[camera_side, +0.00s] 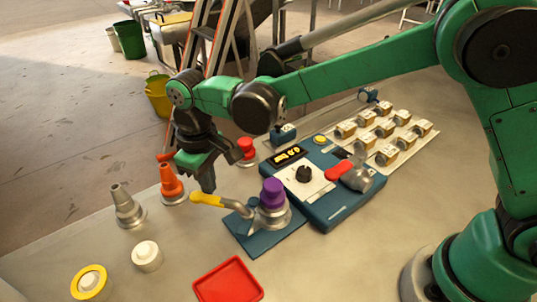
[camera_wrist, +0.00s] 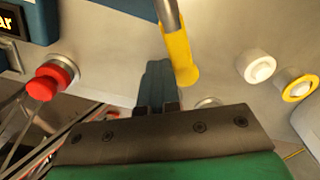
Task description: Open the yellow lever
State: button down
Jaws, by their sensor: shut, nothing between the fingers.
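The yellow lever (camera_side: 207,199) is a yellow-handled bar on a blue base plate (camera_side: 262,236) with a purple-topped round hub (camera_side: 272,194). Its handle points left, toward my gripper. My gripper (camera_side: 208,188) is shut and empty, pointing down just behind the handle's free end. In the wrist view the yellow handle (camera_wrist: 180,60) lies to the right of my shut fingers (camera_wrist: 157,108). A narrow gap shows between them in that view, but I cannot tell whether they touch lower down. The hub is not visible in the wrist view.
A blue panel (camera_side: 345,212) with a red-handled lever (camera_side: 340,171) stands right of the hub. A red button (camera_side: 246,150), an orange cone-shaped knob (camera_side: 170,182) and a grey one (camera_side: 125,204) stand near my gripper. White and yellow-ringed buttons and a red tray (camera_side: 228,282) lie in front.

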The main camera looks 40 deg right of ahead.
jog(key=shift+s+a, duration=0.4)
jog(key=shift+a, duration=0.2)
jog(key=shift+s+a, duration=0.4)
jog(key=shift+a, duration=0.2)
jog(key=shift+s+a, duration=0.8)
jog(key=shift+s, duration=0.35)
